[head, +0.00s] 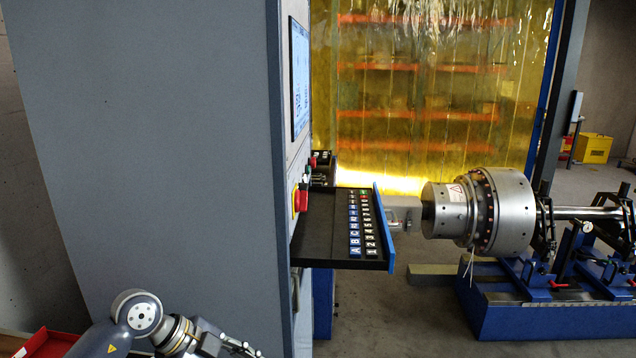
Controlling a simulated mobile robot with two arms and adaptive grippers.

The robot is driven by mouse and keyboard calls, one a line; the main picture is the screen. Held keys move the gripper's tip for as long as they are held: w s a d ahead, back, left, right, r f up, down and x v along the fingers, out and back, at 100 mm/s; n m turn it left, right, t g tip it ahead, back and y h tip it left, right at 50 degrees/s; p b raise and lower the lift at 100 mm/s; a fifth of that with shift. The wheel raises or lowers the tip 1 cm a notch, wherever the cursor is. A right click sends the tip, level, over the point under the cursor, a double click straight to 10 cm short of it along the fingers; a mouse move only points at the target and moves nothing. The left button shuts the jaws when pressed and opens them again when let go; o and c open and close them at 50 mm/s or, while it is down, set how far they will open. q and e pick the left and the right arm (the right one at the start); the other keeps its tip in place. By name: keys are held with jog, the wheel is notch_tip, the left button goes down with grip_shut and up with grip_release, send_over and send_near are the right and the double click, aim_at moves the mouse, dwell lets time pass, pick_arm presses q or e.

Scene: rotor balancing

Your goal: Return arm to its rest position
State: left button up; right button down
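My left arm comes in at the bottom left, its grey rounded joint below the cabinet's front. My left gripper (240,347) is at the bottom edge, partly cut off, pointing right. I cannot tell whether its fingers are open or shut, and I see nothing held in it. It is apart from the keyboard tray, below and to the left of it in the picture. My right arm and gripper are not in view.
A tall grey control cabinet (150,150) fills the left, with a screen (299,75), a red button (300,200) and a keyboard tray (325,230) jutting right. A steel rotor (500,210) sits on a blue balancing stand (530,315). A red tray (45,343) lies bottom left.

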pick_arm(q)
jog(key=s+d+r+m+t+h, duration=0.1)
jog(key=d+r+m+h, duration=0.1)
jog(key=d+r+h, duration=0.45)
notch_tip(320, 180, up, 11)
jog(key=w+d+n+t+h, duration=0.1)
jog(key=n+t+h, duration=0.2)
jog(key=n+t, duration=0.65)
jog(key=a+f+n+t+y, duration=0.6)
jog(key=a+f+n+y, duration=0.55)
jog(key=a+y, duration=0.45)
jog(key=s+a+f+n+g+y, duration=0.1)
jog(key=s+f+n+g+y, duration=0.15)
jog(key=s+f+g, duration=0.4)
jog(key=s+d+f+m+g+h, duration=0.15)
jog(key=s+f+g, duration=0.65)
jog(key=s+f, duration=0.9)
jog(key=s+f+m+g, duration=0.1)
jog(key=s+f, duration=0.1)
jog(key=f, duration=1)
jog(key=s+f+g, duration=0.1)
jog(key=s+f, duration=0.1)
jog(key=f, duration=1)
jog(key=s+a+f, duration=0.2)
jog(key=s+f, duration=1.4)
jog(key=shift+s+f+g, duration=0.3)
jog(key=shift+g, duration=0.1)
